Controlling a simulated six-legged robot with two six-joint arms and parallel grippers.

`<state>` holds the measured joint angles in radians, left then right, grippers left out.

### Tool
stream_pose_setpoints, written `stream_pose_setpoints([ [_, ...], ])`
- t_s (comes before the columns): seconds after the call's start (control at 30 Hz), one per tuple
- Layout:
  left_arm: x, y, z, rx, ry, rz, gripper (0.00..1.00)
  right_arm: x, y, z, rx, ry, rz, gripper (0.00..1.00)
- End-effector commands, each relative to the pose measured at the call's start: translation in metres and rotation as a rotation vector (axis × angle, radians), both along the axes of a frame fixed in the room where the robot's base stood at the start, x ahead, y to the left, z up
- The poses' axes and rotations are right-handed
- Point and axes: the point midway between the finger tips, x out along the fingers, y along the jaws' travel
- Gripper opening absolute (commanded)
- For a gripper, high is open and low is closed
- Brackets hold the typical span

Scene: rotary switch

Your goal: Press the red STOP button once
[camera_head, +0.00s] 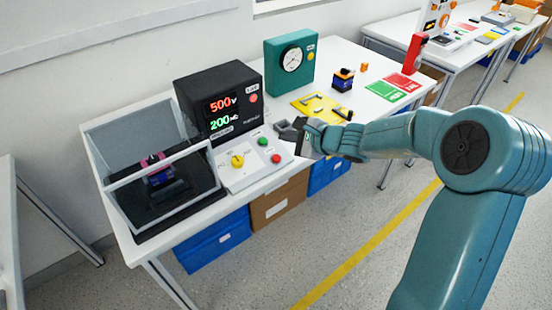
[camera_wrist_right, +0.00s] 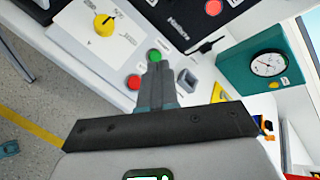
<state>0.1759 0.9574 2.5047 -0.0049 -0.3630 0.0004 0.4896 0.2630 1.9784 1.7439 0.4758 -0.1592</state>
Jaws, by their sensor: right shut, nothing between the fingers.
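A white control panel (camera_head: 245,169) lies on the table, with a yellow rotary knob (camera_head: 237,160), a green button (camera_head: 262,142) and a red button (camera_head: 276,158). The red button also shows in the right wrist view (camera_wrist_right: 134,82), left of the fingers, uncovered. I cannot read its label. My right gripper (camera_head: 285,129) is shut and empty, just right of the panel in the head view. In the right wrist view its fingertips (camera_wrist_right: 156,64) appear close to the green button (camera_wrist_right: 154,54). I cannot tell whether they touch anything. My left gripper is not in view.
A black power unit (camera_head: 218,100) with red and green digits carries another red button (camera_head: 253,98). A clear-walled box (camera_head: 165,195) stands left of the panel. A teal gauge box (camera_head: 291,60) stands behind. A small grey block (camera_wrist_right: 187,80) is close beside my fingers.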

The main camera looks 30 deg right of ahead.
Motion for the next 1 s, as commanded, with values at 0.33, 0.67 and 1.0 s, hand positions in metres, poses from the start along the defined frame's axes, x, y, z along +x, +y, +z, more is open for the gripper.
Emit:
stream_pose_setpoints([
  [0.33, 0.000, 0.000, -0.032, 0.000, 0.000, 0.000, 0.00, 0.013, 0.003, -0.046, 0.001, 0.002, -0.002, 0.00],
  [0.67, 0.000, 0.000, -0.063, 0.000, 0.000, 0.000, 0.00, 0.025, 0.005, -0.079, 0.000, 0.000, 0.000, 0.00],
  [1.0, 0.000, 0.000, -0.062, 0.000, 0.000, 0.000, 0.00, 0.025, 0.005, -0.078, 0.000, 0.001, 0.000, 0.00],
])
